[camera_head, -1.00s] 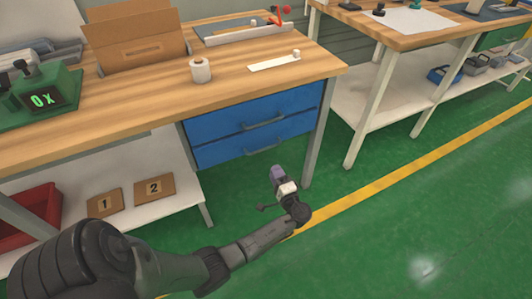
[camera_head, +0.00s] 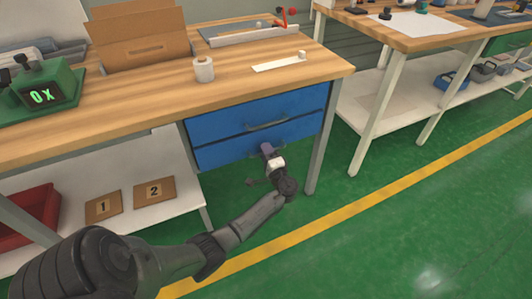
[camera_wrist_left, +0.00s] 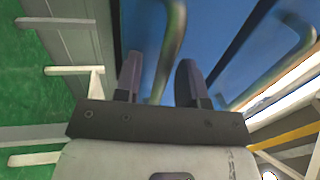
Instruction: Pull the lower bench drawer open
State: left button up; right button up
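The lower drawer (camera_head: 220,152) is a blue front under the bench top, below the upper blue drawer (camera_head: 215,125). It looks shut. My left gripper (camera_head: 267,150) is in front of the lower drawer and covers most of its handle in the head view. In the left wrist view the gripper (camera_wrist_left: 160,80) is open, its two dark fingers pointing at the blue front. The grey lower handle (camera_wrist_left: 170,45) runs between the fingers, with gaps beside it; contact cannot be told. My right gripper is not in view.
The upper drawer's handle (camera_head: 267,125) is just above my gripper, and also shows in the wrist view (camera_wrist_left: 285,60). A bench leg (camera_head: 319,150) stands right of the drawers. Green floor (camera_head: 370,250) in front is clear. A shelf (camera_head: 150,217) lies lower left.

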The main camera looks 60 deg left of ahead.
pick_arm(q)
jog(key=shift+c, duration=0.2)
grip_shut()
jog(key=shift+d, duration=0.1)
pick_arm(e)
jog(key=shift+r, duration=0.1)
